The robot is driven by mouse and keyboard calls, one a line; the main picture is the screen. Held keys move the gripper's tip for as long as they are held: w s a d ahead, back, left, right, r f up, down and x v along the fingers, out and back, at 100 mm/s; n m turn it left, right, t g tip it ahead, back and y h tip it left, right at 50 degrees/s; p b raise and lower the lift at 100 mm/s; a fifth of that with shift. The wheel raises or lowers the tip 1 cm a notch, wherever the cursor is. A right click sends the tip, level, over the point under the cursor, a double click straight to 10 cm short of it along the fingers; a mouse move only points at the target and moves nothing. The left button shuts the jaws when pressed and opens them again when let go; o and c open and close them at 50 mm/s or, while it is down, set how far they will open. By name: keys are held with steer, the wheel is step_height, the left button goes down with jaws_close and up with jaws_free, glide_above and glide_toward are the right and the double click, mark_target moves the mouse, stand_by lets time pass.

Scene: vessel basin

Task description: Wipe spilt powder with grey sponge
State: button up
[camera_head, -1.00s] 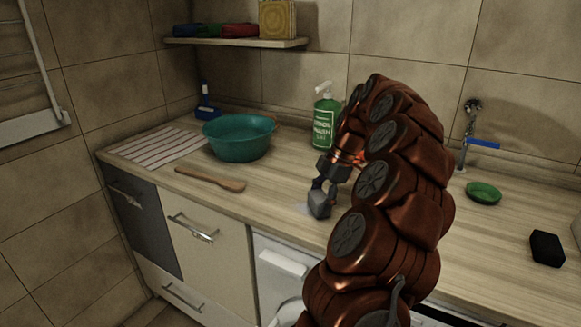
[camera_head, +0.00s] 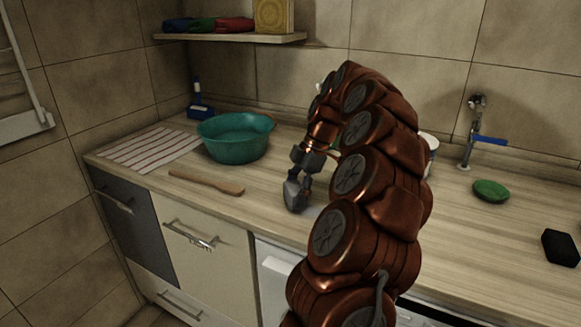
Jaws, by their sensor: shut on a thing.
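My gripper (camera_head: 298,182) is low over the wooden counter, left of my arm. It is shut on the grey sponge (camera_head: 293,196), which is tilted and appears to touch the counter top. A small pale patch of powder (camera_head: 312,211) shows on the counter just right of the sponge. My arm hides part of the counter beyond it, so the patch's full extent is not visible.
A teal basin (camera_head: 235,152) stands left of my gripper, with a wooden spatula (camera_head: 207,182) in front of it and a striped cloth (camera_head: 150,148) further left. A green dish (camera_head: 490,190) and black block (camera_head: 560,247) lie right. A tap (camera_head: 470,135) stands behind.

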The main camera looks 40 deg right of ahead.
steer(key=shift+s+d+r, duration=0.1)
steer(key=shift+r, duration=0.85)
steer(key=shift+r+p, duration=1.1)
steer(key=shift+r, duration=1.5)
steer(key=shift+r, duration=0.1)
